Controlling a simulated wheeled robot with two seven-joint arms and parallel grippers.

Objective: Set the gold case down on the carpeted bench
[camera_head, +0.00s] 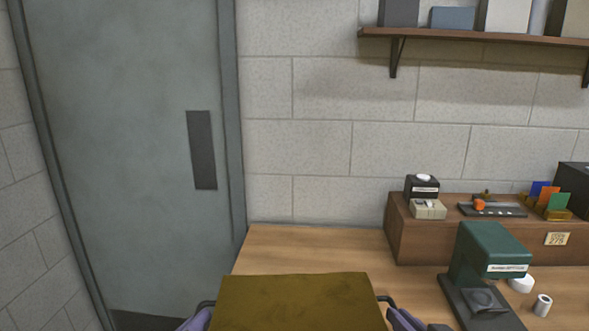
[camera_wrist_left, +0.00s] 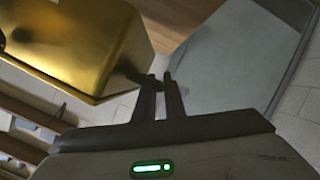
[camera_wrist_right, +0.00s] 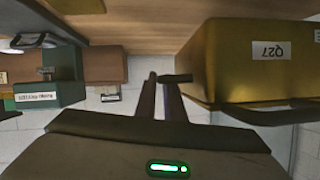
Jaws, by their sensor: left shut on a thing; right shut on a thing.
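The gold case (camera_head: 290,302) is at the bottom middle of the head view, its lower part cut off by the frame. My left gripper (camera_head: 203,312) is at its left side and my right gripper (camera_head: 388,308) at its right side, each shut on a dark handle there. In the left wrist view the gold case (camera_wrist_left: 75,45) is beside the closed fingers (camera_wrist_left: 160,85). In the right wrist view the gold case (camera_wrist_right: 250,60) carries a label reading Q27, upside down, beside the fingers (camera_wrist_right: 165,82). I cannot make out a carpeted bench in any view.
A wooden table (camera_head: 310,245) runs behind the case, against a block wall. A green press-like machine (camera_head: 490,265) and a small white roll (camera_head: 543,305) stand on its right. A brown riser (camera_head: 410,230) holds small items. A grey door (camera_head: 120,150) is at left, a shelf (camera_head: 480,37) above.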

